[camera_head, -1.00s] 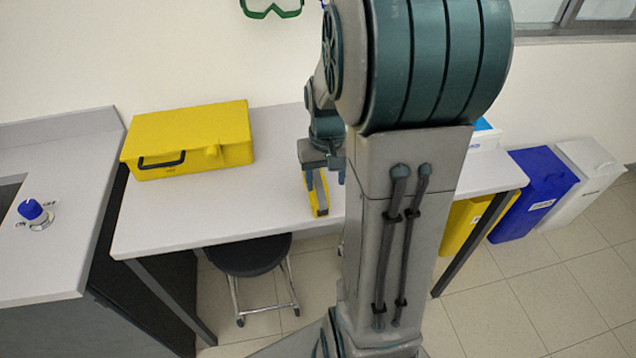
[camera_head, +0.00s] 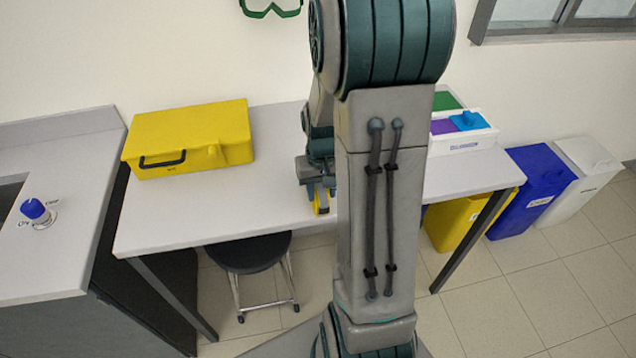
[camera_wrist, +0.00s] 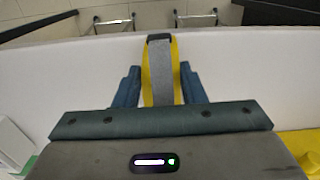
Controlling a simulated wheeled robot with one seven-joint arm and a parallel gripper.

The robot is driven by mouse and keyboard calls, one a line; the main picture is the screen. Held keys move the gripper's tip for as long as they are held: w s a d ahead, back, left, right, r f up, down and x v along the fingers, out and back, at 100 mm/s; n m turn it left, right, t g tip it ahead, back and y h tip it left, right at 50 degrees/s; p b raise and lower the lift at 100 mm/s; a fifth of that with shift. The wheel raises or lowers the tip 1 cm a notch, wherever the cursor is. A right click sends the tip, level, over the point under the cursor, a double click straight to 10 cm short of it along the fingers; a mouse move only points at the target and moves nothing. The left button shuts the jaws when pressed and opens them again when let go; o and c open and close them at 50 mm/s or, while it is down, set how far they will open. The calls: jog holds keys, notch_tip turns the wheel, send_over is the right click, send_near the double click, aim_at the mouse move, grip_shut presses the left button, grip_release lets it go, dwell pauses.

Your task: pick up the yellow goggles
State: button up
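The yellow goggles (camera_head: 321,204), with a grey band or lens face, are at the front middle of the white table, partly hidden by my gripper and arm. In the wrist view the goggles (camera_wrist: 161,75) lie lengthwise between my two blue-grey fingers. My gripper (camera_wrist: 161,66) is open, with one finger on each side of the goggles and very little gap showing. In the head view my gripper (camera_head: 320,190) is low, right over the goggles. I cannot tell whether the fingers touch them.
A yellow case (camera_head: 190,140) is at the table's left. A white tray (camera_head: 462,140) with coloured compartments is at the right. The table (camera_head: 220,210) is bare between. A black stool (camera_head: 250,254) stands under the front edge; bins (camera_head: 540,190) stand right.

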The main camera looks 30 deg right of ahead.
jog(key=shift+r, duration=0.1)
jog(key=shift+c, duration=0.4)
jog(key=shift+w+r, duration=0.1)
jog(key=shift+r, duration=0.35)
jog(key=r, duration=0.1)
jog(key=s+r+b, duration=0.1)
jog(key=r, duration=0.1)
jog(key=shift+r, duration=0.3)
jog(key=s+a+r+p, duration=0.2)
jog(key=s+r+p, duration=0.1)
jog(key=s+r, duration=0.7)
jog(key=shift+s+r, duration=0.3)
jog(key=shift+r, duration=0.65)
jog(key=shift+a, duration=0.1)
